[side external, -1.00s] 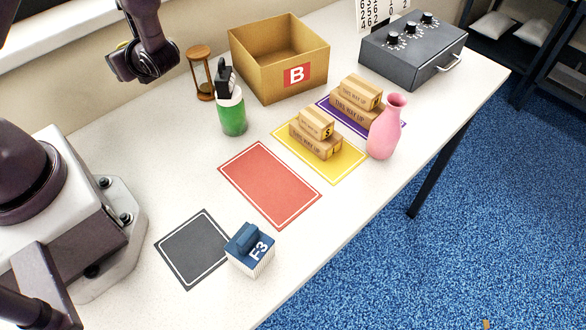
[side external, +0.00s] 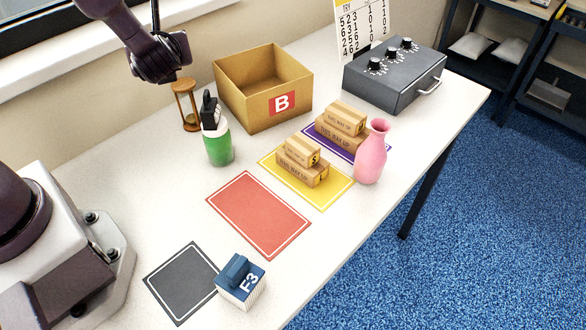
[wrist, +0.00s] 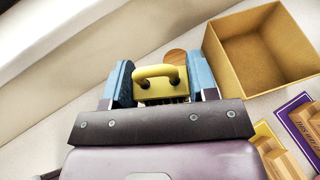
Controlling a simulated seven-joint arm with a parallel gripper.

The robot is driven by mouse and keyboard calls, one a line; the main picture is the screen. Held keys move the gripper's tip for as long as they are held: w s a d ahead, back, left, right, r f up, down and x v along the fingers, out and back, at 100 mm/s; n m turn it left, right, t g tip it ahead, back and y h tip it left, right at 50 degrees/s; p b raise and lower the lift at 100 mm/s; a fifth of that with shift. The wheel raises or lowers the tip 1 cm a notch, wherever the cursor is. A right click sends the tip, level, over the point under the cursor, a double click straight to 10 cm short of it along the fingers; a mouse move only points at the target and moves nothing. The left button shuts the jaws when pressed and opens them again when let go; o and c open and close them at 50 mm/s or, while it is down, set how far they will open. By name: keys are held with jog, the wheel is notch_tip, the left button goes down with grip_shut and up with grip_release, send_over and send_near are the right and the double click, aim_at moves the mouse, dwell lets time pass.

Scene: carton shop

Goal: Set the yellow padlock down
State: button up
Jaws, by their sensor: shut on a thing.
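The yellow padlock (wrist: 162,88) shows in the wrist view between the two blue fingertips of my gripper (wrist: 161,84), shackle toward the camera. My gripper is shut on it. In the side external view my gripper (side external: 165,62) hangs in the air at the upper left, above and left of the hourglass, clear of the table. The padlock cannot be made out there; it seems hidden by the gripper.
An hourglass (side external: 187,106), a green bottle (side external: 219,148) and an open carton marked B (side external: 250,112) stand near my gripper. Red (side external: 258,214) and dark grey (side external: 182,283) mats are bare. Stacked cartons lie on yellow and purple mats; a pink vase (side external: 371,155) stands beside them.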

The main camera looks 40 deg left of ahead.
jog(key=w+d+m+t+h, duration=0.2)
jog(key=d+m+t+h, duration=0.35)
jog(key=d, duration=0.95)
jog(key=w+d+m+t+h, duration=0.15)
jog(key=d+m+h, duration=0.6)
jog(key=d, duration=0.75)
jog(key=shift+t+y, duration=0.3)
jog(key=shift+y, duration=0.1)
jog(key=shift+a+f, duration=0.15)
jog(key=shift+f, duration=5.05)
jog(key=shift+a+f, duration=0.1)
jog(key=shift+f, duration=5.05)
jog(key=o, duration=1.1)
jog(key=shift+f, duration=0.15)
